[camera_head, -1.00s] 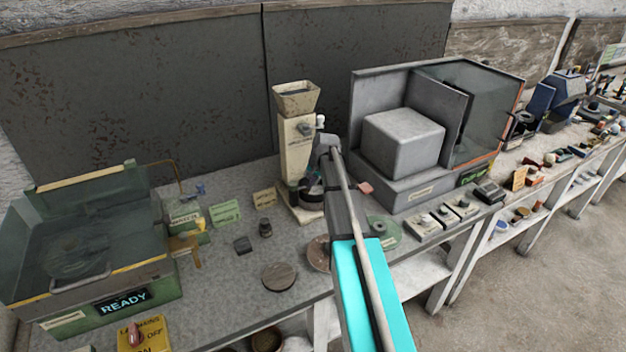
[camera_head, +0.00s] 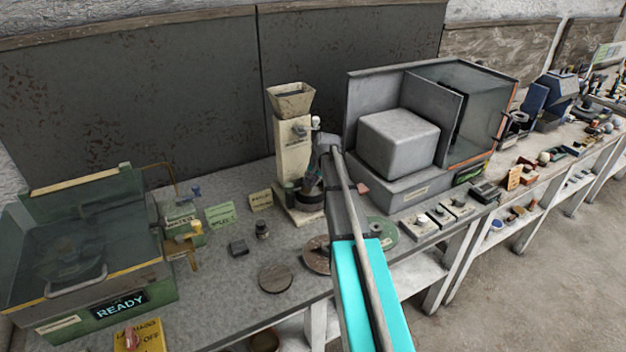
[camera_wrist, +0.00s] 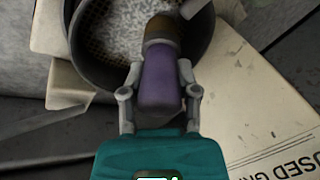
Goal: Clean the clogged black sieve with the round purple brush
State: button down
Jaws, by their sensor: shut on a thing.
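My gripper (camera_wrist: 160,92) is shut on the purple handle of the round brush (camera_wrist: 160,75). The brush's brown end (camera_wrist: 162,32) reaches inside the black sieve (camera_wrist: 79,42). I cannot tell whether it touches the mesh. Pale grainy material (camera_wrist: 122,30) covers much of the mesh, and a strip of brownish mesh shows at the left inside the rim. In the head view the sieve (camera_head: 312,199) is a small dark ring at the foot of the cream hopper machine (camera_head: 292,150), with my gripper (camera_head: 318,168) just above it, partly hidden by my arm.
A labelled card (camera_wrist: 270,125) lies right of the sieve. A grey cabinet (camera_head: 372,170) stands close on the right of my arm. Round discs (camera_head: 276,278) lie on the bench in front. A green water basin (camera_head: 150,292) stands at the left. Some bench around the discs is bare.

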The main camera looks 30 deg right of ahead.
jog(key=shift+d, duration=0.85)
jog(key=shift+a, duration=0.1)
jog(key=shift+a, duration=0.85)
jog(key=shift+a, duration=0.9)
jog(key=shift+d, duration=0.1)
jog(key=shift+d, duration=0.85)
jog(key=shift+d, duration=0.1)
jog(key=shift+d, duration=0.8)
